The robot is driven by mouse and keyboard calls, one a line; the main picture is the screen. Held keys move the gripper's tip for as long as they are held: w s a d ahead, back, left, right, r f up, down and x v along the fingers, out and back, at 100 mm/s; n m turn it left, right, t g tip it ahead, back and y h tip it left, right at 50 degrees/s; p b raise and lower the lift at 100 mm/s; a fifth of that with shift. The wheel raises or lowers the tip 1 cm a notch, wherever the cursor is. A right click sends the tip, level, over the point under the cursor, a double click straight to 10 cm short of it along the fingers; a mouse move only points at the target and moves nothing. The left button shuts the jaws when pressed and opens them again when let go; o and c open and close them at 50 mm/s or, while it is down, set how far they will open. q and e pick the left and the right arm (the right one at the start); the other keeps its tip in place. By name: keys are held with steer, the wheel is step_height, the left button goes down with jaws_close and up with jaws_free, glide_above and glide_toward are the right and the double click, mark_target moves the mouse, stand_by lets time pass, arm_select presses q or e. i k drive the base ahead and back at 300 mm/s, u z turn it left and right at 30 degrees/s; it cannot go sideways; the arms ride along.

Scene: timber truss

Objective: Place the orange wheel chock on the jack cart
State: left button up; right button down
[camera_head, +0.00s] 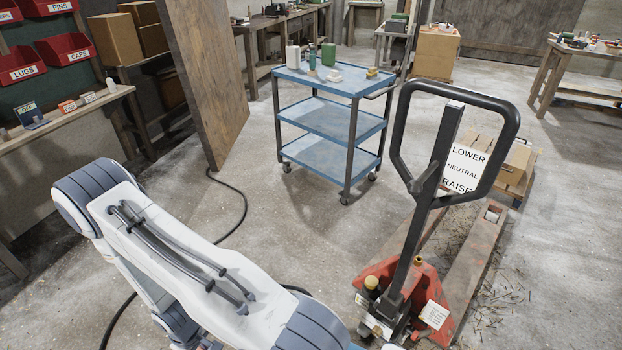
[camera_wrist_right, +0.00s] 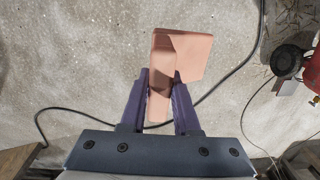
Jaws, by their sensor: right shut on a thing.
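My right gripper (camera_wrist_right: 161,82) is shut on the orange wheel chock (camera_wrist_right: 177,55) in the right wrist view. The chock is a pale orange, angled block that sticks out past the fingertips, with bare concrete floor behind it. A blue three-shelf cart (camera_head: 327,120) stands on wheels at the upper middle of the head view. A red pallet jack (camera_head: 465,280) with a black loop handle stands at the right. No label shows which of these is the jack cart. The chock and both grippers are out of the head view.
The cart's top bears a white canister, a teal bottle (camera_head: 312,57), a green object (camera_head: 328,54) and small items, leaving some bare surface. A wooden panel (camera_head: 205,75) leans left of it. A black cable (camera_head: 242,205) crosses the floor. A loaded pallet (camera_head: 515,165) lies right.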

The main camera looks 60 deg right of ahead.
mark_target(352, 87)
steer(key=z, duration=1.2)
steer(key=i, duration=3.7)
steer(key=z, duration=1.6)
